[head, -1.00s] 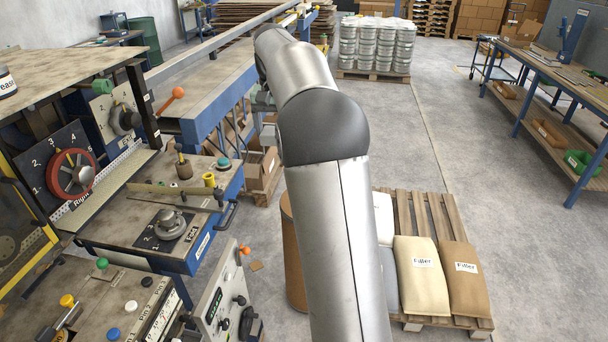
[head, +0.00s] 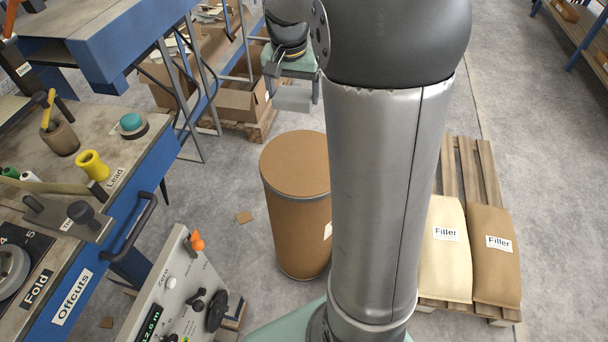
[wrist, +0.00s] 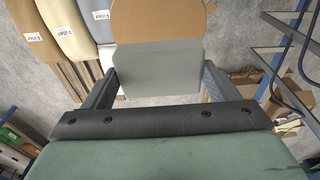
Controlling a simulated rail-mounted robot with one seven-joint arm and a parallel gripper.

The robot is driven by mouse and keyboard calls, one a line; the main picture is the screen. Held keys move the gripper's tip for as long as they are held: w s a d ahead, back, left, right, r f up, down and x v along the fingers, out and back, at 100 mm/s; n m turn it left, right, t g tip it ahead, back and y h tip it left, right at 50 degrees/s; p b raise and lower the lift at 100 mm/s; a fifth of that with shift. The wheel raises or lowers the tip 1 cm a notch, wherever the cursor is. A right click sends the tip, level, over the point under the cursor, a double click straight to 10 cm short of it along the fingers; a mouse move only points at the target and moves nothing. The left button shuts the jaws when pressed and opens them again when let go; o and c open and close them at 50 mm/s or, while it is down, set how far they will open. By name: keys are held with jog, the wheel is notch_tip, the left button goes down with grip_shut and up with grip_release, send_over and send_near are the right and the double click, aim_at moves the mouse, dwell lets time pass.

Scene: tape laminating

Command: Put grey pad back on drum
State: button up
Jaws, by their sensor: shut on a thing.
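The grey pad (head: 292,99) is a flat light-grey slab held between the fingers of my gripper (head: 293,91). In the wrist view the pad (wrist: 160,68) sits between the two dark fingers of my gripper (wrist: 158,88), which are shut on it. The brown drum (head: 296,215) stands upright on the floor, its round top bare. In the head view the pad is up and behind the drum, apart from it. In the wrist view the pad hides part of the drum top (wrist: 163,17).
Cream and brown filler sacks (head: 445,250) lie on a wooden pallet (head: 487,175) right of the drum. A control panel (head: 180,290) and blue-edged bench (head: 110,190) stand left. Open cardboard boxes (head: 240,100) are behind.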

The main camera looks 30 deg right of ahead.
jog(key=s+a+f+b, duration=0.3)
jog(key=s+f+b, duration=0.35)
jog(key=f, duration=0.65)
jog(key=w+d+f, duration=0.2)
jog(key=w+f, duration=0.1)
jog(key=w+d+f+p, duration=0.1)
jog(key=w+d+f, duration=0.1)
jog(key=w+f, duration=0.1)
jog(key=w+d+f+p, duration=0.1)
jog(key=w+d+f, duration=0.1)
jog(key=w+d, duration=0.1)
jog(key=shift+w+f, duration=0.4)
jog(key=shift+w, duration=0.05)
jog(key=shift+w+d+f, duration=0.15)
jog(key=shift+w+f, duration=0.05)
jog(key=shift+f, duration=0.2)
jog(key=shift+w+f, duration=0.1)
jog(key=shift+f, duration=1.45)
jog(key=shift+f, duration=0.2)
jog(key=o, duration=0.8)
